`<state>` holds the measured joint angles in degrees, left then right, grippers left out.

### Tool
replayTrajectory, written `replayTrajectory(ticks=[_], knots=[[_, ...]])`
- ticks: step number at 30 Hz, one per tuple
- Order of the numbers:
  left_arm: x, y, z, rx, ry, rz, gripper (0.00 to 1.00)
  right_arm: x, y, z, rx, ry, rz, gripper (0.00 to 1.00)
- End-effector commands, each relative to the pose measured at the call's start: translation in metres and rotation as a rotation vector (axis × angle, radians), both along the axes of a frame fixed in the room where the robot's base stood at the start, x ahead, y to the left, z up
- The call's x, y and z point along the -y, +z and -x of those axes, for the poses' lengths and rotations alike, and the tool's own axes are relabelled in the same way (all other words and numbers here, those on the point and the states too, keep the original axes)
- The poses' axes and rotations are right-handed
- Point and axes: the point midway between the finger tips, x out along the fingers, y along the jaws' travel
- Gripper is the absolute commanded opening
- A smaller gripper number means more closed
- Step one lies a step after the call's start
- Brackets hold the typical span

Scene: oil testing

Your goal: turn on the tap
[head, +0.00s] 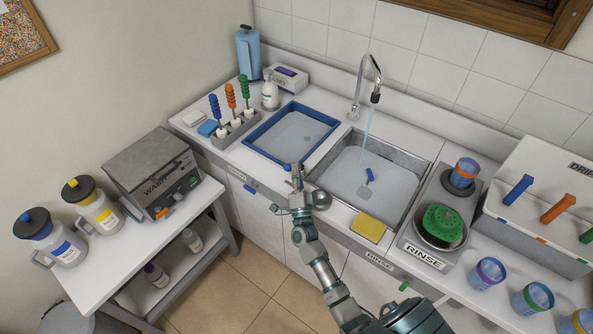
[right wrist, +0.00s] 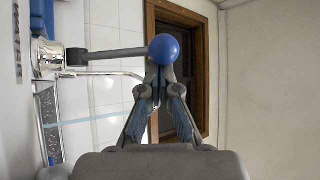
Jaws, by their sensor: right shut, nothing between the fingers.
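The chrome tap (head: 371,66) rises behind the grey metal sink (head: 425,168). A pale blue water stream (head: 367,125) runs from its spout into the sink. In the right wrist view, a grey lever (right wrist: 115,53) with a blue ball knob (right wrist: 164,48) extends from a chrome base at the left; the knob also shows in the head view (head: 287,167). My right gripper (head: 296,178) is shut and empty, with its fingertips (right wrist: 159,75) at the knob. I cannot tell if they touch it. My left gripper is not in view.
A blue-rimmed basin (head: 262,156) lies left of the sink. A yellow sponge (head: 368,226) lies on the sink's front edge. A grey wash machine (head: 150,170) is on the left table.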

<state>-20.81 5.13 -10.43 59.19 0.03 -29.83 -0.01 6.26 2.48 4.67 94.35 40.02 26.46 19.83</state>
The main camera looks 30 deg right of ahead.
Motion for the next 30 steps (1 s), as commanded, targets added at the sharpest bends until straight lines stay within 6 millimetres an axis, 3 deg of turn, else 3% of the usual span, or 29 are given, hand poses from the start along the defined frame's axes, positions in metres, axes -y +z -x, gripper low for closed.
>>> replayTrajectory(ticks=[7,21,30], knots=[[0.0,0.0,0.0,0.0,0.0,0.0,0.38,-0.004,-0.005,0.007,-0.002,0.002,-0.001,0.0],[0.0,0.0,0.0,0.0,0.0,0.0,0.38,-0.034,-0.053,0.082,-0.004,0.0,-0.002,0.0],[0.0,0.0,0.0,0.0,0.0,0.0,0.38,-0.039,-0.061,0.096,0.0,-0.001,-0.003,0.0]])
